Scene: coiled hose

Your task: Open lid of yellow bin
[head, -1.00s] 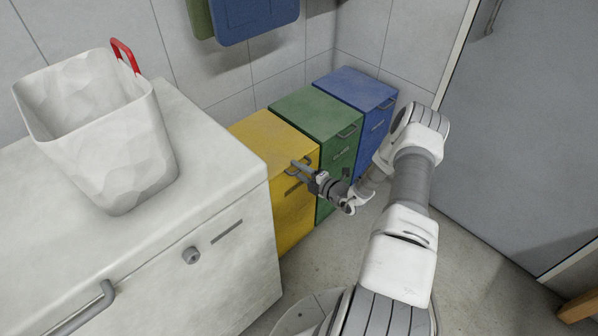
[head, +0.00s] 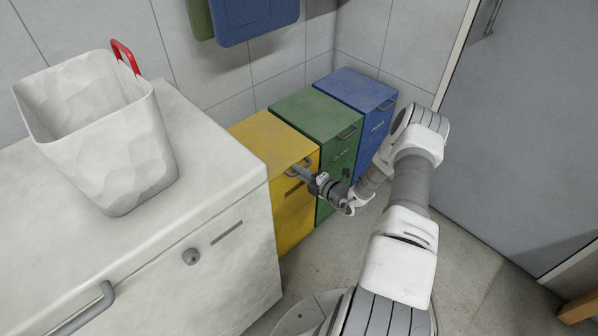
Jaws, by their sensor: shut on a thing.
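The yellow bin (head: 292,215) stands between the white cabinet and the green bin in the head view. Its lid (head: 266,138) is flat and looks closed. A grey handle (head: 292,172) sits at the front edge of the lid. My gripper (head: 302,172) reaches in from the right at this handle. Its fingers are shut on the handle; the exact contact is small and partly hidden by the gripper itself.
A green bin (head: 312,114) and a blue bin (head: 357,88) stand in a row behind the yellow one. A white cabinet (head: 213,170) with a white basket (head: 100,130) on top is close on the left. A grey door (head: 520,130) is at right. Floor in front of the bins is clear.

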